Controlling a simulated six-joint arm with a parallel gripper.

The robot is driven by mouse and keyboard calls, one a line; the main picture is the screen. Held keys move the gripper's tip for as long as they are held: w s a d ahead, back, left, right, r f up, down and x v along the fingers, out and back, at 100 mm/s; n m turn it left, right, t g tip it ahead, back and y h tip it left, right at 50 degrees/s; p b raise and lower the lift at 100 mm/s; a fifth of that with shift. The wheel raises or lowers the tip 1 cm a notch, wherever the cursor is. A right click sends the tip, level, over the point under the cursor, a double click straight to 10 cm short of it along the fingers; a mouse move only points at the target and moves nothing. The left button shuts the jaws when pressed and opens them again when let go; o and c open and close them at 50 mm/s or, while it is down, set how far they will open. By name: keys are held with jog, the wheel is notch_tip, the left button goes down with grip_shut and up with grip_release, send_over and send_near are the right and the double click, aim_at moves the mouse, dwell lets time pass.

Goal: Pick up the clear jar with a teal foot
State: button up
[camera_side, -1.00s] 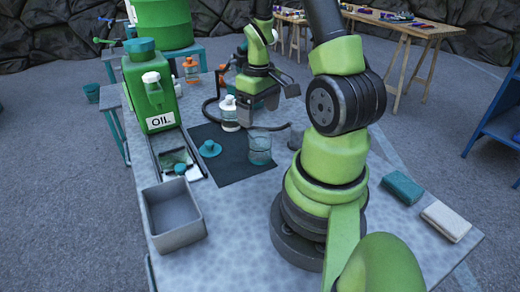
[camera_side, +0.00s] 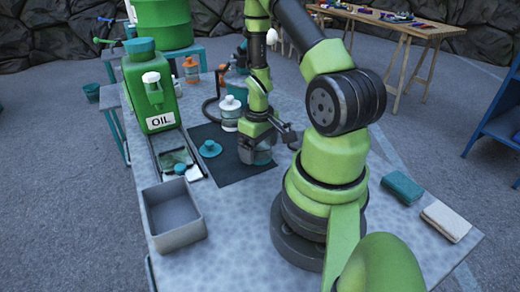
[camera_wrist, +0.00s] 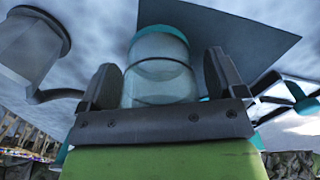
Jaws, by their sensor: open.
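The wrist view shows my gripper (camera_wrist: 161,75) with one finger on each side of the jar and a gap visible at the right. I cannot tell whether the left finger touches it.

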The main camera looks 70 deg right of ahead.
jog(key=c, duration=1.1)
jog(key=shift+r, duration=0.15)
